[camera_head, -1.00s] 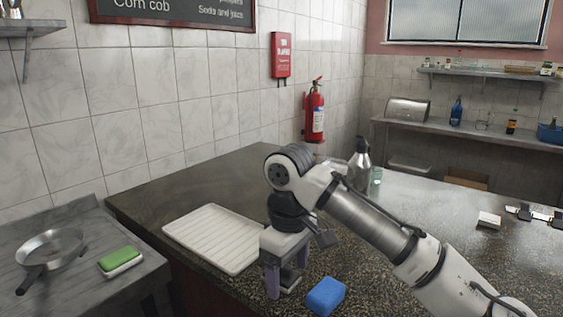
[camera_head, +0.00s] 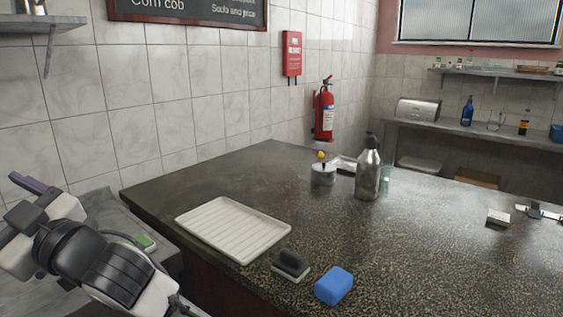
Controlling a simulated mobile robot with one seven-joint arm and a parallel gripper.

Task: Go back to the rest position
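My gripper (camera_head: 22,190) is at the left edge of the head view, folded sideways above the lower metal side counter. One purple finger shows; the other is not clearly seen, so its opening cannot be made out. No object shows at the visible finger. My arm's dark and white wrist fills the lower left corner. The gripper is well apart from the dark stone counter (camera_head: 420,240) and the things on it.
A white ribbed tray (camera_head: 233,228), a black-handled grey block (camera_head: 290,265) and a blue sponge (camera_head: 334,286) lie along the counter's front. A steel bottle (camera_head: 368,172) and small metal pot (camera_head: 323,175) stand behind.

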